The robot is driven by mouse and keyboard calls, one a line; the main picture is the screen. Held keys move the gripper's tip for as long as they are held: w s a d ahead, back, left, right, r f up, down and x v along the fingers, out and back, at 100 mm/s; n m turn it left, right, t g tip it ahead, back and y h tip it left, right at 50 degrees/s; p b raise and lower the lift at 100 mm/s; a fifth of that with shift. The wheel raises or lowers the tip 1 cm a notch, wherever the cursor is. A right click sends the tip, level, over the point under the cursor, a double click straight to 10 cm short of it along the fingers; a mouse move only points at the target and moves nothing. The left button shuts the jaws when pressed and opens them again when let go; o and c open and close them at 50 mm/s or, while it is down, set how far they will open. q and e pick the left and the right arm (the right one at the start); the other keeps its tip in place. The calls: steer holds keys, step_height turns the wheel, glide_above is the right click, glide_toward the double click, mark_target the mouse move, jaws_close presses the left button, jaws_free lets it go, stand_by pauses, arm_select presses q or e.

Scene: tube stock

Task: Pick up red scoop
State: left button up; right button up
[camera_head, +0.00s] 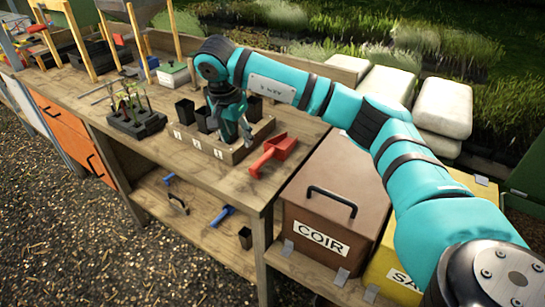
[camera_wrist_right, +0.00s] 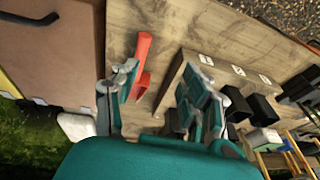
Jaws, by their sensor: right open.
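The red scoop (camera_head: 275,154) lies on the wooden bench near its front right corner, just right of a numbered wooden tray (camera_head: 228,156). My right gripper (camera_head: 236,137) points down over the tray, to the left of the scoop in the head view. In the right wrist view the open fingers (camera_wrist_right: 160,76) are spread apart. There the scoop (camera_wrist_right: 142,68) shows beyond them, close to the left finger and partly hidden by it. The gripper is not closed on it. My left gripper is not in view.
Black pots (camera_head: 185,110) stand in the tray, close to my right gripper. A black seedling tray (camera_head: 136,124) is to the left. A brown COIR box (camera_head: 330,200) stands right of the bench, below my arm. Bare bench lies around the scoop.

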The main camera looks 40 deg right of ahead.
steer(key=d+r+h, duration=0.2)
steer(key=d+r, duration=0.1)
steer(key=d, duration=0.1)
steer(key=p, duration=0.2)
glide_toward(267, 153)
steer(key=x, duration=0.5)
steer(key=shift+w, duration=0.1)
steer(key=shift+w+d+f, duration=0.1)
steer(key=shift+d+f, duration=0.1)
steer(key=shift+f, duration=0.3)
steer(key=p+x, duration=0.2)
steer(key=x, duration=0.2)
steer(key=shift+f, duration=0.1)
steer(key=shift+d+f, duration=0.2)
steer(key=shift+f, duration=0.25)
jaws_close()
